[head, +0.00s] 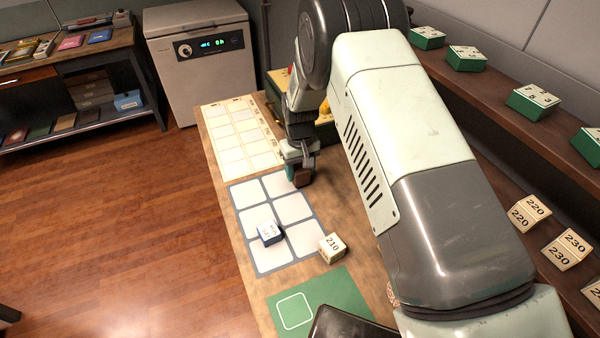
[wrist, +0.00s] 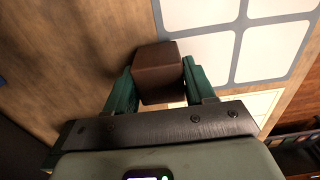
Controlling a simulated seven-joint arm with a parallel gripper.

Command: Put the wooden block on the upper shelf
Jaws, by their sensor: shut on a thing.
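The wooden block (wrist: 158,72) is a dark brown cube between the two green fingers of my gripper (wrist: 158,90) in the wrist view. My gripper is shut on it. In the head view, my gripper (head: 301,172) is over the edge of the grey grid mat on the table, with the dark block (head: 302,178) at its fingertips. I cannot tell whether the block touches the table. The shelves stand at the right; the upper shelf (head: 487,85) bears several green-based numbered blocks. My arm hides part of the shelves.
A cream block marked 210 (head: 332,248) stands at the mat's right edge. A green mat (head: 330,292) lies nearer. The lower shelf (head: 498,205) holds cream numbered blocks.

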